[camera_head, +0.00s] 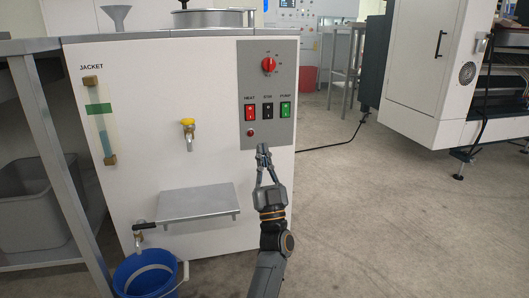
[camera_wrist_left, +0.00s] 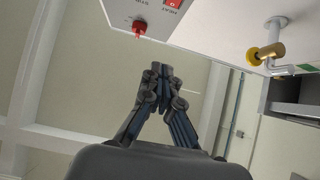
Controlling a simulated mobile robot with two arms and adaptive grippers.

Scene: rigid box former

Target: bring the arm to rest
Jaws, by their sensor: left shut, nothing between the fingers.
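My left gripper (camera_head: 263,150) is shut and empty. In the head view it points up in front of the lower right of the white machine (camera_head: 160,100), just below and right of the red indicator (camera_head: 250,132) on the grey control panel (camera_head: 267,75). I cannot tell whether it touches the machine. In the left wrist view the fingers of the gripper (camera_wrist_left: 160,72) meet at the tips with nothing between them. My right gripper is not in view.
The panel has a red knob (camera_head: 268,65) and HEAT and PUMP switches. A yellow-topped tap (camera_head: 188,125) and a metal shelf (camera_head: 198,204) stick out from the front. A blue bucket (camera_head: 146,280) stands below left. The floor (camera_head: 390,210) to the right is clear.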

